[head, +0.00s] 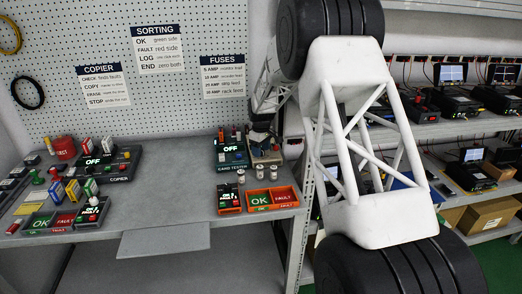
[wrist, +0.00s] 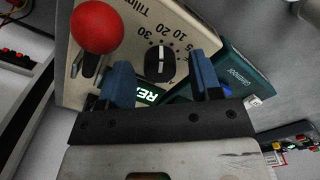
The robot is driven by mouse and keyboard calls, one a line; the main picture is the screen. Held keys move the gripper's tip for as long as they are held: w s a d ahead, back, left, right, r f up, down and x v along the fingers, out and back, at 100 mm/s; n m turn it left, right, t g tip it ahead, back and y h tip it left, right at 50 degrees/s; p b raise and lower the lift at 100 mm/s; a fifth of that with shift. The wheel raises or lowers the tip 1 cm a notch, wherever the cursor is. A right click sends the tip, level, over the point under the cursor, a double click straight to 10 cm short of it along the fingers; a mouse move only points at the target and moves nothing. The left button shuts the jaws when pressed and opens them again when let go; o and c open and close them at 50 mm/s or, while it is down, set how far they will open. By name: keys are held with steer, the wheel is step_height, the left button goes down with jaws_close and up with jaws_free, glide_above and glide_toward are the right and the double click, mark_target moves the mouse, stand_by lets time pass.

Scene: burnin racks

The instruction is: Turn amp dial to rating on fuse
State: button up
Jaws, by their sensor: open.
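The amp dial (wrist: 153,60) is a black round knob on a beige tester (wrist: 118,75), with 5, 10, 20 and 30 printed around it. Its white line stands nearly upright in the wrist view, roughly in line with the 20; its exact setting is unclear. My gripper (wrist: 161,63) is open, with a blue finger on each side of the dial; I cannot tell whether they touch it. In the head view the beige tester (head: 267,155) stands on the bench, its dial not readable. Small pale cylinders (head: 241,176), possibly fuses, stand before it; no rating is readable.
A red ball-topped lever (wrist: 97,27) rises beside the dial. A teal device (wrist: 238,75) adjoins the tester. An orange tray (head: 284,195) with OK and FAULT sides lies at the bench front. A FUSES sign (head: 223,76) hangs on the pegboard.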

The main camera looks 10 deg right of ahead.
steer(key=shift+r, duration=3.75)
steer(key=shift+s+r, duration=0.35)
steer(key=shift+r, duration=0.05)
steer(key=s+r+m, duration=0.2)
steer(key=s+r, duration=0.3)
steer(key=s, duration=0.5)
steer(key=s+r+m+t, duration=0.1)
steer(key=s+r, duration=0.4)
steer(key=s, duration=0.4)
steer(key=s+r+m, duration=0.2)
steer(key=s+r, duration=0.4)
steer(key=s, duration=0.4)
steer(key=s+f+m, duration=0.2)
steer(key=s, duration=1.3)
steer(key=s+f+m+t, duration=0.1)
steer(key=s+m, duration=0.1)
steer(key=s, duration=1.4)
steer(key=shift+s+d+f+t, duration=0.3)
steer(key=shift+d+f, duration=0.05)
steer(key=shift+d, duration=0.1)
